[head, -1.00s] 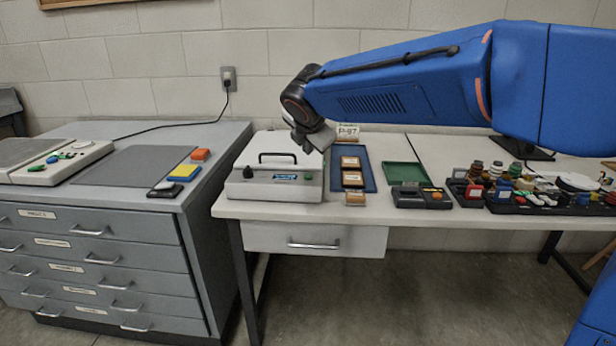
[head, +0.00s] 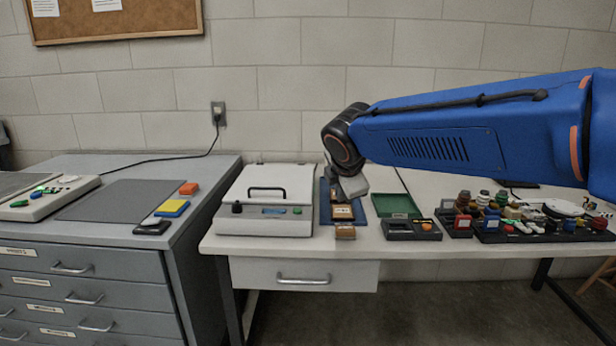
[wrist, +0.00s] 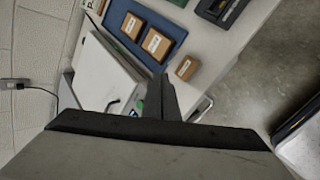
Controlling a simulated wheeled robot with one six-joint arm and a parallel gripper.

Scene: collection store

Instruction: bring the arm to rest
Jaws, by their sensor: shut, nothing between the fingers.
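My gripper (head: 352,188) shows in the head view at the end of my blue arm, above the blue mat (head: 325,203) on the white table. It is shut and empty. In the wrist view my gripper (wrist: 160,95) points down over the table, its dark fingers together between the white lidded box (wrist: 100,75) and a small brown box (wrist: 187,67). Part of the mat and the brown boxes on it are hidden behind my gripper in the head view.
The white lidded box (head: 265,200) stands left of my gripper. A green tray (head: 395,204), a dark device (head: 411,229) and a crowded black tray (head: 520,238) lie to the right. A grey drawer cabinet (head: 100,258) stands at the left. Space above the table's left half is free.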

